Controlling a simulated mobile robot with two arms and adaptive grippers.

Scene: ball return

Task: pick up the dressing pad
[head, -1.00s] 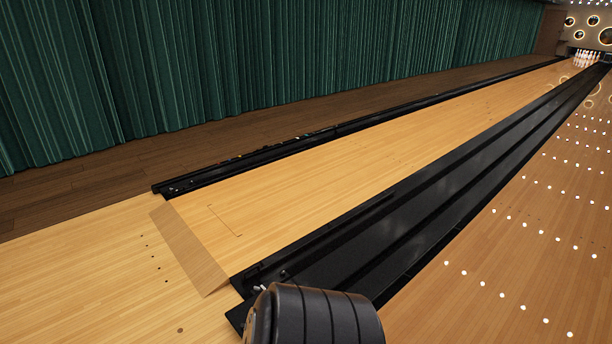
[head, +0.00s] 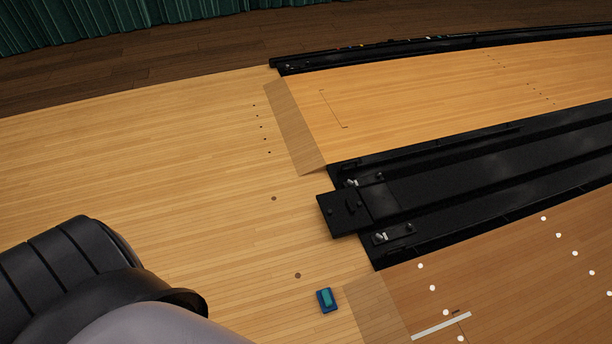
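A small blue and teal rectangular object (head: 326,300) lies on the light wooden floor near the bottom middle of the head view. It may be the dressing pad, but it is too small to tell for sure. It lies just left of the strip where the right-hand lane begins. Part of my own arm or body fills the lower left corner, well apart from it. Neither of my grippers shows.
Black gutters (head: 470,165) run between two lanes and end in a black block (head: 345,213) on the floor. A pale bar (head: 441,326) lies on the right lane. A green curtain (head: 120,18) hangs at the back.

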